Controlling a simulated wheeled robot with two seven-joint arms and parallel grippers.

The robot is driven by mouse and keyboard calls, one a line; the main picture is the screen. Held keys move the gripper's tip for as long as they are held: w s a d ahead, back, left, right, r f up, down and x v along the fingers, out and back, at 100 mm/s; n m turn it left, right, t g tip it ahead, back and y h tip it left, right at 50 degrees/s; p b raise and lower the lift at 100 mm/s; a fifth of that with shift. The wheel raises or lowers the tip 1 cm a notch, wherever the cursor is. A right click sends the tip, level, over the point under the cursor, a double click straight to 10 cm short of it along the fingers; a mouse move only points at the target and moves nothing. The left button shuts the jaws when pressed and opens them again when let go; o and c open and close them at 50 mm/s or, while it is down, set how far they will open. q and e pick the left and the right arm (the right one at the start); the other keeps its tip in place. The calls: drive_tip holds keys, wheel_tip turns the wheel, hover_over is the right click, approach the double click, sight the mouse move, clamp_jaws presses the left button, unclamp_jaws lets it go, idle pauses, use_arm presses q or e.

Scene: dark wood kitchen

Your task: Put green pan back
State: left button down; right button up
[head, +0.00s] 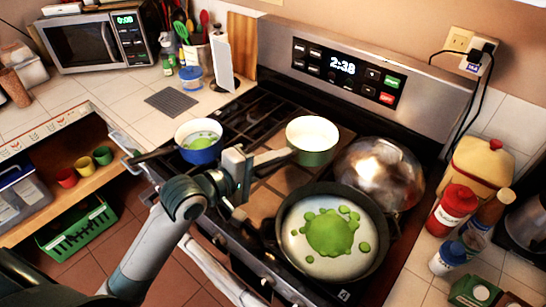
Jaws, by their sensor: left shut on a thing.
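The green pan (318,156) is a small pot with a green outside and a white inside. It is over the back middle of the stove, about upright, and looks empty. Its pale handle points left toward my left gripper (247,168). My left gripper is shut on this handle. I cannot tell whether the pan's base touches the stove. My right gripper is not in view.
A blue pot (201,155) with green contents stands left of the gripper. A large dark skillet (283,252) with green food sits in front right, beside a shiny dome lid (380,170). Bottles, including a red one (452,208), crowd the right counter. An open shelf (85,184) is at left.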

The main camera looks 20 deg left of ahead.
use_arm(q)
drive_tip(key=shift+r, duration=0.15)
drive_tip(key=w+a+f+p, duration=0.1)
drive_tip(key=w+a+f, duration=0.2)
drive_tip(key=a+f, duration=0.4)
drive_tip(key=a, duration=0.4)
drive_tip(key=shift+a, duration=0.15)
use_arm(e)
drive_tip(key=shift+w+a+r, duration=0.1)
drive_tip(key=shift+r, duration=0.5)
use_arm(q)
drive_tip(key=shift+f, duration=0.15)
wheel_tip(320, 180, down, 3)
drive_tip(key=shift+f+p, duration=0.15)
drive_tip(key=shift+p, duration=0.3)
drive_tip(key=shift+f, duration=0.25)
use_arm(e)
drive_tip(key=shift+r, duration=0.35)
use_arm(q)
drive_tip(key=shift+f, duration=0.15)
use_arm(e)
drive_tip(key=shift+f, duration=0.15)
